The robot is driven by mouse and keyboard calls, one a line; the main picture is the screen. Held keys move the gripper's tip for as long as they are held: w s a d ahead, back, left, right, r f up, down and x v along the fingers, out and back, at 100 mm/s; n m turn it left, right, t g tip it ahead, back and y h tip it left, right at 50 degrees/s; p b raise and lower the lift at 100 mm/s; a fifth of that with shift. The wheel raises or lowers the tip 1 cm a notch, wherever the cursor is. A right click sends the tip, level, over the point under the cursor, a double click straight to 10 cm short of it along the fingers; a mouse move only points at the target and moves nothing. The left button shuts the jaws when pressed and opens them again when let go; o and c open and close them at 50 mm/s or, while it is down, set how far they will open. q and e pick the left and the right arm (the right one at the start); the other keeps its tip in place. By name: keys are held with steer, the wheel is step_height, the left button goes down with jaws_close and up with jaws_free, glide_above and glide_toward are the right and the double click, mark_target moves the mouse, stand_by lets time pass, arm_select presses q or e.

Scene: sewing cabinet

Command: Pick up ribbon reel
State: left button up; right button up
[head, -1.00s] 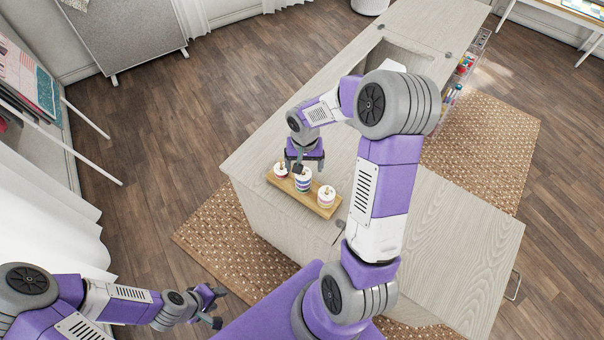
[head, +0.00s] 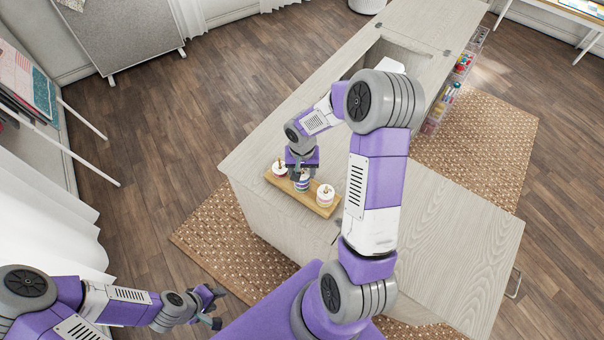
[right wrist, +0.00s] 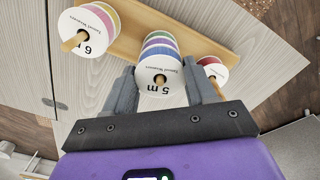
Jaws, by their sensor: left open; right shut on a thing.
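Three ribbon reels stand in a row on a wooden board (head: 324,212) on the cabinet top. The middle reel (head: 302,184) has striped ribbon and a white face marked "5 m", seen in the right wrist view (right wrist: 160,76). My right gripper (head: 302,172) is shut on this middle reel, with one finger on each side of it. The reel is still at the board; I cannot tell whether it touches it. One outer reel (head: 325,196) is marked "6 m" in the right wrist view (right wrist: 88,30). The other (head: 279,169) has red ribbon. My left gripper (head: 214,307) is open and empty, away from the cabinet.
The outer reels stand close on both sides of the held one. The cabinet top (head: 255,140) is clear around the board. An opening (head: 395,58) lies farther back. A clear rack of coloured supplies (head: 445,100) hangs on the cabinet's right side. A woven rug (head: 215,235) lies below.

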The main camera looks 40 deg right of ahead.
step_height(320, 180, up, 10)
steer(key=shift+p, duration=0.85)
